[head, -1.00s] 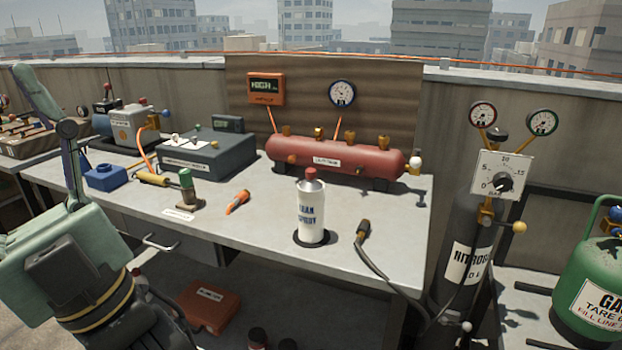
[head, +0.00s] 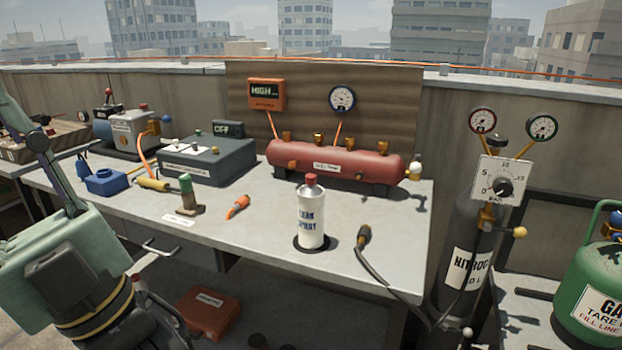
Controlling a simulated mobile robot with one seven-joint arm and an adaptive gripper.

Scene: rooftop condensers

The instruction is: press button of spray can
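The spray can (head: 312,215) is white with dark blue lettering and stands upright on a dark round pad on the grey workbench, near its front edge. Its red button (head: 310,180) is on top, and nothing touches it. My arm (head: 60,190) shows at the left, well apart from the can, and runs out of the left edge. My gripper is not in view.
A red tank (head: 335,162) lies behind the can. A cable with a brown handle (head: 364,236) lies right of it, and an orange tool (head: 238,204) lies left. A nitrogen cylinder (head: 468,255) stands beyond the bench's right end. The space above the can is clear.

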